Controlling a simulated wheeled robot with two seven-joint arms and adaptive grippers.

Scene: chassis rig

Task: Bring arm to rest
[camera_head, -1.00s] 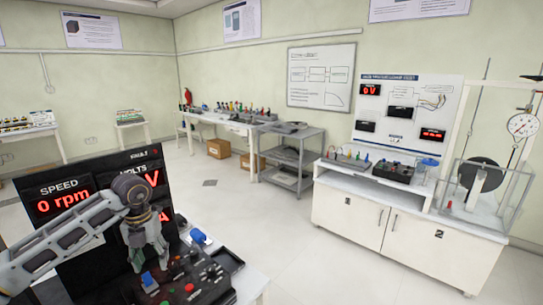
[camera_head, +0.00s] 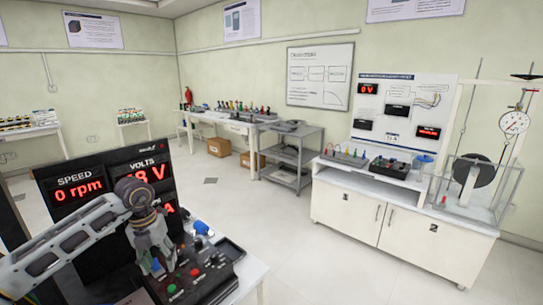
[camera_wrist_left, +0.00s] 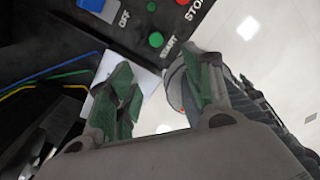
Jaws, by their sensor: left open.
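My left arm (camera_head: 75,240) reaches in from the left in the head view. My left gripper (camera_head: 160,268) points down over the near edge of the black control box (camera_head: 205,280). In the left wrist view the gripper (camera_wrist_left: 160,90) has its two green-padded fingers apart, with nothing between them. The box's green start button (camera_wrist_left: 156,40) and blue off switch (camera_wrist_left: 92,5) lie just beyond the fingers. The display panel (camera_head: 75,205) behind the arm reads 0 rpm; its volts reading is partly hidden by the wrist. My right gripper is not in view.
Coloured wires (camera_wrist_left: 45,78) run beside the box. A white cabinet (camera_head: 400,215) with instruments stands to the right. The floor (camera_head: 290,245) between is clear.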

